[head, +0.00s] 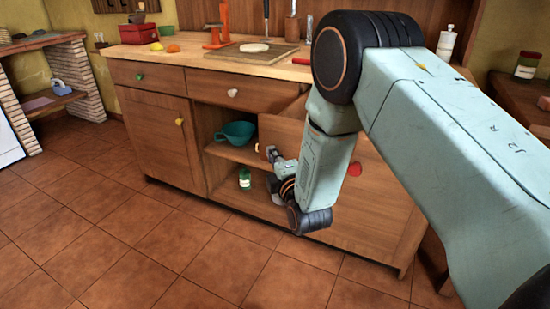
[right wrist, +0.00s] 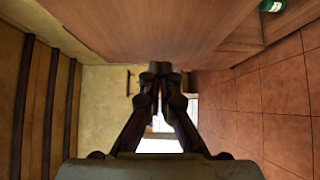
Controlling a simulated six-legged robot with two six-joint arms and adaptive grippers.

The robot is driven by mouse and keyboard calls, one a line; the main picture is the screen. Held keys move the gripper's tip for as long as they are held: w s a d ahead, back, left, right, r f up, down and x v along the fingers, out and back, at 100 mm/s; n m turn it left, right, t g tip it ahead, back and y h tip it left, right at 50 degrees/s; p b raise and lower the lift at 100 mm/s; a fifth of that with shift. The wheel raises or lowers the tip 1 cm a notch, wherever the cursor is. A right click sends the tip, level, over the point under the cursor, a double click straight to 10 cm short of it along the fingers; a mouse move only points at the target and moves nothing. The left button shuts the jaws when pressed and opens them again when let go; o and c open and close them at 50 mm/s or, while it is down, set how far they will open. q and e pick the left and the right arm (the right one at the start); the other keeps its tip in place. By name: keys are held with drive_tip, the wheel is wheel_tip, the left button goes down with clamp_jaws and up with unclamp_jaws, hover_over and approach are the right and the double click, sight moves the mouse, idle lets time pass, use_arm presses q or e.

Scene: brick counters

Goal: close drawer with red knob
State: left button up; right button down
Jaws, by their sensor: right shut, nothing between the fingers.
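The red knob (head: 355,169) sits on a large wooden front panel (head: 375,215) at the right of the counter cabinet. The panel looks more like a door than a drawer, and it seems to stand ajar; my arm hides part of it. To its left the cabinet is open, with its shelf showing. My right gripper (head: 270,153) is by the panel's left side, at the open compartment, left of the red knob. In the right wrist view its fingers (right wrist: 160,70) are together and empty, with a wooden surface (right wrist: 150,30) close by. My left gripper is not in view.
The white-knob drawer (head: 232,92) and green-knob drawer (head: 140,77) are above. The tiled floor (head: 150,250) in front is clear.

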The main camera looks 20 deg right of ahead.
drive_tip(key=shift+w+d, duration=0.25)
drive_tip(key=shift+d, duration=0.1)
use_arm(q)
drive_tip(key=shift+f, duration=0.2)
use_arm(e)
drive_tip(key=shift+w, duration=0.15)
